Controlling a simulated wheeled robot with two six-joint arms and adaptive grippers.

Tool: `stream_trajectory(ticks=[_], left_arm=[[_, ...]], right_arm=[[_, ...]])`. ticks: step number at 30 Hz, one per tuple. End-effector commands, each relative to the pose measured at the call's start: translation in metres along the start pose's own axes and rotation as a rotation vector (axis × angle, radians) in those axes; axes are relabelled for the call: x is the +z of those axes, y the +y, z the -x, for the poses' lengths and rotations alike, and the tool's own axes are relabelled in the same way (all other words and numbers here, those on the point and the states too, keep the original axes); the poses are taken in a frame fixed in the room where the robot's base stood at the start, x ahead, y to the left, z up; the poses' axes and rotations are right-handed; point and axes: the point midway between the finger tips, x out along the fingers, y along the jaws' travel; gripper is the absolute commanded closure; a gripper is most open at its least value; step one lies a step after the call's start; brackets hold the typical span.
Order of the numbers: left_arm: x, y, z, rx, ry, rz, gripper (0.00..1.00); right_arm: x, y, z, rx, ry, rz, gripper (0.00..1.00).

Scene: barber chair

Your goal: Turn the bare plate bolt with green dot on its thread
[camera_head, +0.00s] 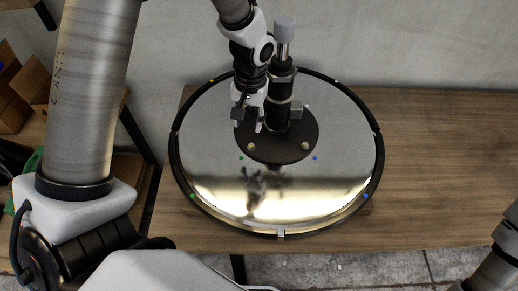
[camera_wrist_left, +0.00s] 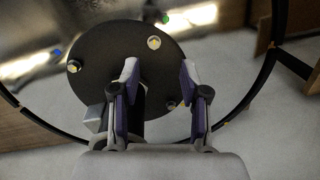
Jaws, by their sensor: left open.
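A round black plate (camera_head: 278,152) lies in the middle of a mirror-like round base (camera_head: 215,170), with a black and chrome column (camera_head: 283,100) rising from it. A pale bolt (camera_head: 250,146) stands at the plate's front left; it also shows in the left wrist view (camera_wrist_left: 153,43), with a green dot (camera_wrist_left: 166,19) on the base beside it. Any dot on its thread is too small to see. My left gripper (camera_head: 248,126) is open above the plate's left side, left of the column. In the left wrist view its fingers (camera_wrist_left: 159,70) are apart, the bolt beyond their tips.
Another bolt (camera_head: 305,145) stands front right, near a blue dot (camera_head: 315,158). A darker bolt (camera_wrist_left: 171,105) shows between the fingers. A black ring (camera_head: 376,165) edges the base on a wooden table (camera_head: 440,150). Cardboard boxes (camera_head: 30,90) stand at left.

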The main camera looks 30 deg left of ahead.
Motion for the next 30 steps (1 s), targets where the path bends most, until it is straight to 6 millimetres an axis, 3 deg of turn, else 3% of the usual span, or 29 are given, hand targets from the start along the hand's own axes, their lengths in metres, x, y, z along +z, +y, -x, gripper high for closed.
stream_trajectory(ticks=[1,4,10,21,29,30], left_arm=[[-0.003,-0.004,-0.025,0.017,0.012,0.036,0.55],[-0.008,-0.006,-0.028,0.048,0.034,0.039,0.55],[-0.01,-0.005,-0.033,0.055,0.043,0.041,0.55],[-0.013,-0.002,-0.095,0.056,0.044,0.04,0.55],[-0.013,-0.002,-0.098,0.056,0.046,0.04,0.55],[-0.013,-0.002,-0.098,0.056,0.046,0.04,0.62]], right_arm=[[0.0,0.0,-0.035,0.0,0.0,0.0,0.6],[0.001,0.001,-0.049,0.0,-0.003,-0.001,0.6],[0.0,0.0,-0.047,0.0,0.0,0.0,0.6],[0.0,0.0,-0.048,0.0,-0.001,0.0,0.6],[0.0,0.0,-0.049,0.0,-0.001,0.0,0.6],[0.0,0.0,-0.049,0.0,-0.001,0.0,0.6]])
